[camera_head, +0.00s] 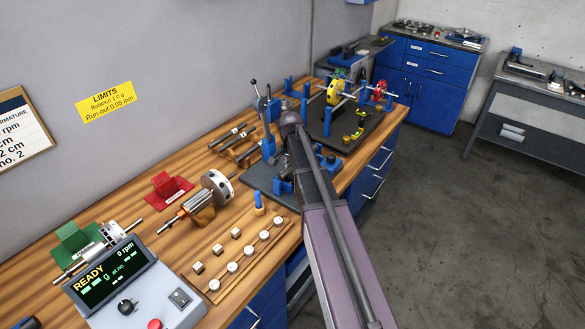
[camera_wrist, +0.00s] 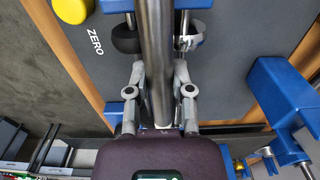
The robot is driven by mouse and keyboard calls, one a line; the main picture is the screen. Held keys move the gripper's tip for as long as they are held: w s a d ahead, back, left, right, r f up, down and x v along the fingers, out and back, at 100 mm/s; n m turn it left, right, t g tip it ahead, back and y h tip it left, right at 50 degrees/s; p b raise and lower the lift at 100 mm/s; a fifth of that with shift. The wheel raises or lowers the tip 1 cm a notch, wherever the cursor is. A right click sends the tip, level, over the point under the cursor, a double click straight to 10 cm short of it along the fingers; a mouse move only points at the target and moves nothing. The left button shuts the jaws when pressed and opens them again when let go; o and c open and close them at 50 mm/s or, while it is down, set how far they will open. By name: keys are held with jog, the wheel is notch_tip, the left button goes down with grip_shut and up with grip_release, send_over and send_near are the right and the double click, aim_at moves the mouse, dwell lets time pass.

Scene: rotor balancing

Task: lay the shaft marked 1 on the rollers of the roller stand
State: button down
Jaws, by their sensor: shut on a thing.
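My gripper (camera_wrist: 158,78) is shut on a grey steel shaft (camera_wrist: 156,35), which runs up the middle of the wrist view between the fingers. No mark can be read on it. Whether the shaft touches the rollers, I cannot tell. In the head view the stand's base (camera_head: 262,178) shows beside my arm, which hides my fingers and the held shaft.
Several dark shafts lie on a wooden rack (camera_head: 240,152) left of the stand. A rotor (camera_head: 216,187), a row of white-topped weights and a READY console (camera_head: 110,280) stand nearer.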

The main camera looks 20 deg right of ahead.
jog(key=shift+f, duration=0.1)
jog(key=shift+c, duration=2.1)
grip_release()
jog(key=shift+c, duration=0.4)
jog(key=shift+s, duration=0.1)
notch_tip(320, 180, up, 9)
jog(key=p, duration=0.9)
jog(key=s+a+n, duration=0.5)
jog(key=s+a, duration=0.1)
jog(key=s, duration=0.5)
jog(key=s+a+n, duration=0.5)
jog(key=s+n, duration=0.1)
jog(key=s, duration=0.5)
jog(key=shift+a, duration=0.35)
